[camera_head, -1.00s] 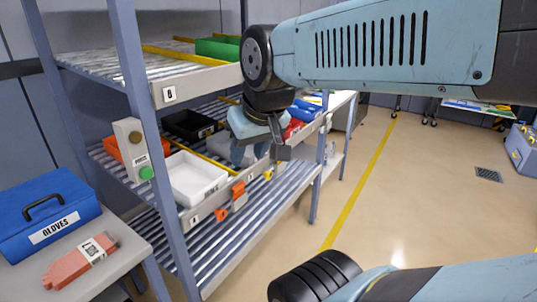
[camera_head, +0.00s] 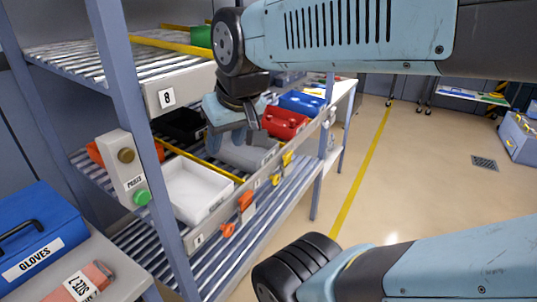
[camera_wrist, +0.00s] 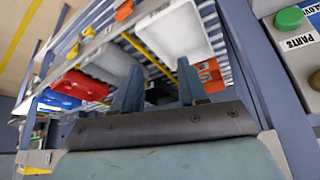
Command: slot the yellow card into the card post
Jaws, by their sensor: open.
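Small yellow pieces hang on the front rail of the middle shelf. The nearer one (camera_head: 275,180) may be the yellow card, but it is too small to be sure. A yellow piece on the rail also shows in the wrist view (camera_wrist: 73,50). My gripper (camera_head: 226,138) is over the middle shelf near the white and grey bins, left of the yellow pieces. In the wrist view its two fingers (camera_wrist: 158,88) are spread apart with nothing held between them. I cannot pick out the card post with certainty.
A white bin (camera_head: 196,190), grey bin (camera_head: 243,152), red bin (camera_head: 285,122) and blue bin (camera_head: 302,104) line the middle shelf. Orange pieces (camera_head: 246,201) hang on its rail. A box with a green button (camera_head: 142,198) is on the near upright. Open floor lies right.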

